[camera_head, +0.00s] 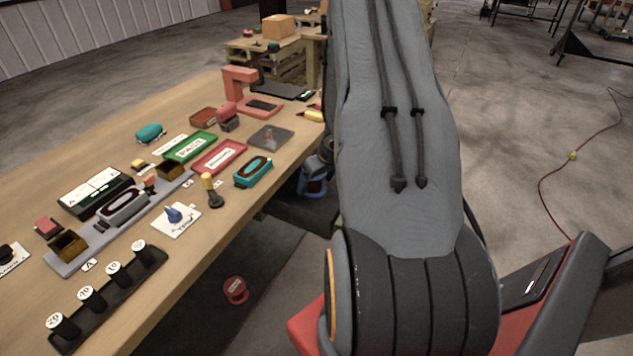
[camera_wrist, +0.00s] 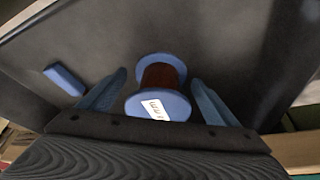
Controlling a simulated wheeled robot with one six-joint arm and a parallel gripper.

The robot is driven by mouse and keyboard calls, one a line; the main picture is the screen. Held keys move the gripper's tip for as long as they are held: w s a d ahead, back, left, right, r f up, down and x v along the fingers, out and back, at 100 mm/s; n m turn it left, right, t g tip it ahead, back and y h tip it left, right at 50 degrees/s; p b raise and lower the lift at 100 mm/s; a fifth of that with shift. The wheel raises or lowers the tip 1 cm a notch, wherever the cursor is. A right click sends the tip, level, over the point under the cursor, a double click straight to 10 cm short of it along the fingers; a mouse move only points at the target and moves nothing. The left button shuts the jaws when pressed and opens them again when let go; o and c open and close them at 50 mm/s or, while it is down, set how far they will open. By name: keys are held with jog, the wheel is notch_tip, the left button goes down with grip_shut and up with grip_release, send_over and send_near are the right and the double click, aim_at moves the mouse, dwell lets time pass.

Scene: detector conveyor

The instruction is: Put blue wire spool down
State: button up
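The blue wire spool (camera_wrist: 160,104) shows in the wrist view, with two blue flanges, a dark brown winding and a white label. It is between the two blue-grey fingers of my gripper (camera_wrist: 158,78). The fingers stand apart, with a narrow gap visible on each side of the spool. Behind the spool is a dark grey surface; I cannot tell whether the spool rests on it. In the head view my arm covers most of that area. A small blue patch (camera_head: 315,186) shows beside the arm below the table edge; I cannot tell what it is.
A wooden table (camera_head: 60,170) on the left holds a green tray (camera_head: 190,147), a red tray (camera_head: 219,156), a teal oval part (camera_head: 253,171) and a black rack (camera_head: 108,300). A red round object (camera_head: 235,290) lies on the floor. A blue bar (camera_wrist: 65,80) lies left of the fingers.

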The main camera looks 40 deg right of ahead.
jog(key=p+v, duration=0.4)
jog(key=v, duration=0.8)
jog(key=w+a+r+h, duration=0.1)
jog(key=a+r+h, duration=0.1)
jog(key=a+r, duration=0.8)
jog(key=s+a+r+g, duration=0.1)
jog(key=s+a+r, duration=0.1)
jog(key=s+a, duration=0.2)
jog(key=s+a+r+y, duration=0.1)
jog(key=s+a, duration=0.3)
jog(key=a, duration=0.6)
jog(key=s+a+r+g+y, duration=0.1)
jog(key=s+a+r, duration=0.1)
jog(key=s+a, duration=0.3)
jog(key=a, duration=0.2)
jog(key=shift+a+r+n+g, duration=0.3)
jog(key=shift+a+n, duration=0.05)
jog(key=shift+n, duration=0.05)
